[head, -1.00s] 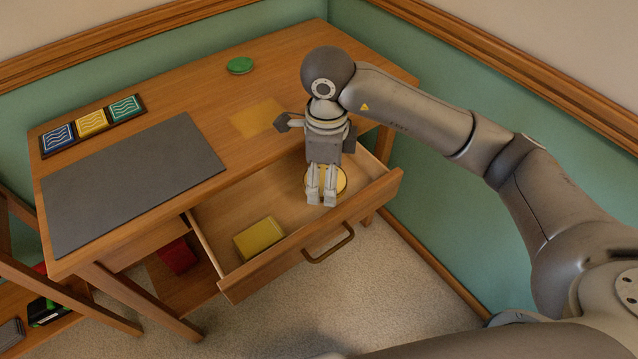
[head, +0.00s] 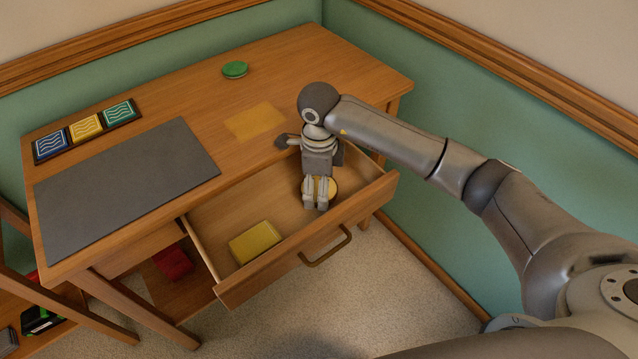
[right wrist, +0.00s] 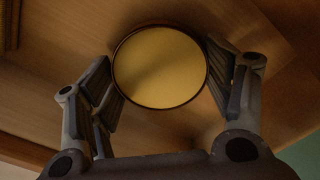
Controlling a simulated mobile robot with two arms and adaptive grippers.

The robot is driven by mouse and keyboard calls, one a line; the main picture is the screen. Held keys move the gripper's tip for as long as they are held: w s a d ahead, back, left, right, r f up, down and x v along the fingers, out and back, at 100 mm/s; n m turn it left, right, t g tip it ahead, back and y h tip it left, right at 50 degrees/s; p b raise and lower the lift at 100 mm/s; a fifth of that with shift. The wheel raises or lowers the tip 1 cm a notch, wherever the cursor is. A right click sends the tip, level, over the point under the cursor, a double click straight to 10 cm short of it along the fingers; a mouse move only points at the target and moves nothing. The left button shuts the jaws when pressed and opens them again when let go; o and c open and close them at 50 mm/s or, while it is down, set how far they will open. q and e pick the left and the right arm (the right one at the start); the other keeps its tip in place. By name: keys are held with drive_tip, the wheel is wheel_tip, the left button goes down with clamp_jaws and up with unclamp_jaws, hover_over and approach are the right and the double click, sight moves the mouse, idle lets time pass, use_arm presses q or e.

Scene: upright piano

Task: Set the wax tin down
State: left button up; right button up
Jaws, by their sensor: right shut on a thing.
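The wax tin appears to be the round yellow tin with a dark rim (right wrist: 160,67) between the two fingers of my right gripper (right wrist: 163,72) in the right wrist view. In the head view the same tin (head: 331,187) shows partly behind the fingertips. My right gripper (head: 316,204) points down into the right part of the open drawer (head: 285,205) and is shut on the tin. I cannot tell whether the tin touches the drawer floor. My left gripper is not in view.
A yellow box (head: 255,243) lies in the drawer's front left part. The drawer front with its handle (head: 326,247) stands out from the desk. On the desktop are a green round tin (head: 235,69), a yellow square (head: 255,121), a grey mat (head: 125,185) and a tile strip (head: 86,127).

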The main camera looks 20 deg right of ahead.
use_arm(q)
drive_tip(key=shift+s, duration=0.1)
use_arm(e)
drive_tip(key=shift+f, duration=0.1)
drive_tip(key=o, duration=1.1)
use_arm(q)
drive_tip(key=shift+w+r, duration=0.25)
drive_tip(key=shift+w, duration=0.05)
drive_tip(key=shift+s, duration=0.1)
use_arm(e)
drive_tip(key=shift+r, duration=0.2)
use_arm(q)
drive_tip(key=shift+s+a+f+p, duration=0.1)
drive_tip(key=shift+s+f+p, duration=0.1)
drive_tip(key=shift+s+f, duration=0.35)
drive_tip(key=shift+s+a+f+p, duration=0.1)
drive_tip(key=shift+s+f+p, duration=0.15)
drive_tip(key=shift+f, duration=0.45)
use_arm(e)
wheel_tip(320, 180, up, 12)
drive_tip(key=shift+f, duration=0.1)
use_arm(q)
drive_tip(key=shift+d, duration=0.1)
